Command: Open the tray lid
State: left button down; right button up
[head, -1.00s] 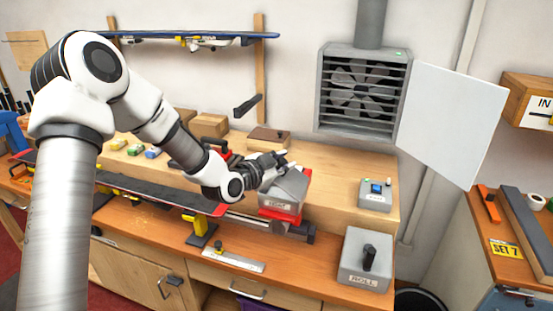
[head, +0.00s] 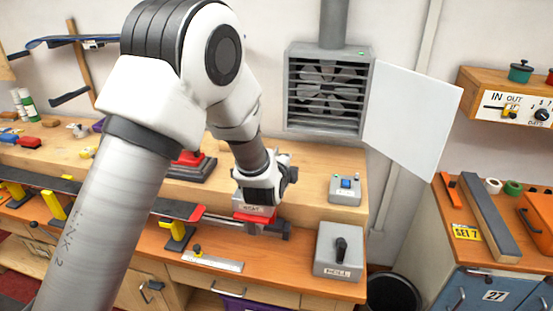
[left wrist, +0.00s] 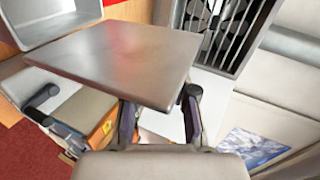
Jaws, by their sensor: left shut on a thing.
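The grey tray (head: 243,208) sits on a red base on the bench, with a label on its front. My left gripper (head: 287,180) is just above and to the right of it, and my arm hides much of the tray's top. In the left wrist view, the flat metallic lid (left wrist: 118,60) spans the upper middle. My left gripper (left wrist: 160,112) is shut on the lid's near edge. The hinge line is not clear. My right gripper is in no view.
A grey ROLL box (head: 325,268) with a black lever stands front right. A small control box (head: 345,196) with a blue button is right of the tray. A long dark board (head: 135,202) lies along the bench. A louvred fan unit (head: 325,125) has a white panel (head: 412,120) beside it.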

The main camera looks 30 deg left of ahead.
pick_arm(q)
jog(key=shift+w+d+f+m+y+p, duration=0.15)
jog(key=shift+d+m+y+p, duration=0.1)
jog(key=shift+d+m, duration=0.15)
jog(key=shift+w+d+f+m+y+p, duration=0.1)
jog(key=shift+d+f+m+y+p, duration=0.15)
jog(key=shift+d, duration=0.25)
jog(key=shift+r, duration=0.1)
